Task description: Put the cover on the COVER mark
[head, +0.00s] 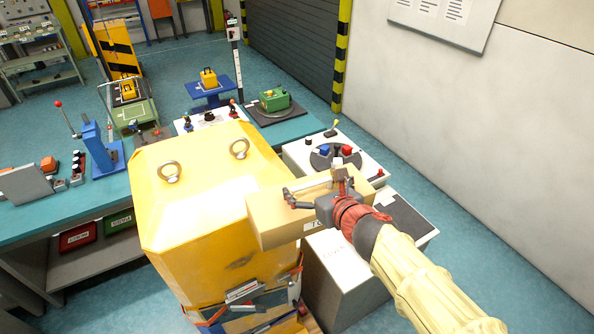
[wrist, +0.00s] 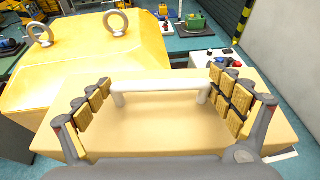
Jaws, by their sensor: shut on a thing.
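The cover (head: 272,222) is a beige, box-like lid with a pale handle, which shows in the wrist view (wrist: 160,88). My gripper (head: 335,188) is shut on the cover, with its padded fingers on either side of the handle in the wrist view. The cover is tilted in the head view and hangs beside the big yellow housing, partly above a grey-white box. Faint lettering that looks like COVER (head: 334,252) is on the top of that box (head: 345,290), just below the cover. The cover and my arm hide part of this top.
The yellow housing (head: 200,200) with two ring bolts stands close on the left. A white control panel (head: 310,155) with a dial and coloured knobs lies behind the cover. A dark-topped box surface (head: 408,222) is at right. Open floor (head: 490,260) lies further right.

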